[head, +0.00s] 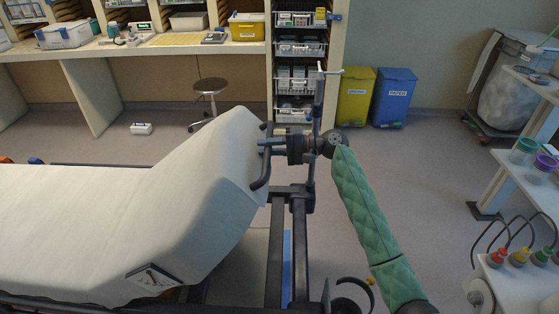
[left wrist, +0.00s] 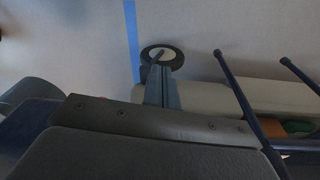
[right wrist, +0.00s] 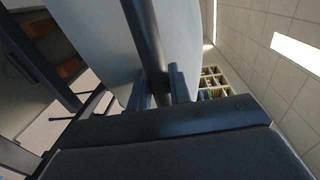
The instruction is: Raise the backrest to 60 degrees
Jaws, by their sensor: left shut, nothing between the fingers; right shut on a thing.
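The backrest (head: 215,165) of the white stretcher is tilted up from the flat part of the mattress (head: 70,225). A dark handle bar (head: 262,178) sticks out behind its raised end. My right gripper (head: 267,146) is shut on this handle. In the right wrist view the handle (right wrist: 143,35) passes between the two fingers (right wrist: 158,92). An angle gauge (head: 155,277) sits on the near side of the backrest; its reading is too small to tell. My left gripper (left wrist: 162,86) shows in the left wrist view, shut and empty; it is not visible in the head view.
A pole (head: 318,105) stands behind my right gripper, at the stretcher's head end. The dark stretcher frame (head: 298,245) runs below. A stool (head: 209,88), a yellow bin (head: 355,95) and a blue bin (head: 394,97) stand at the back. A white trolley (head: 520,285) is at the right.

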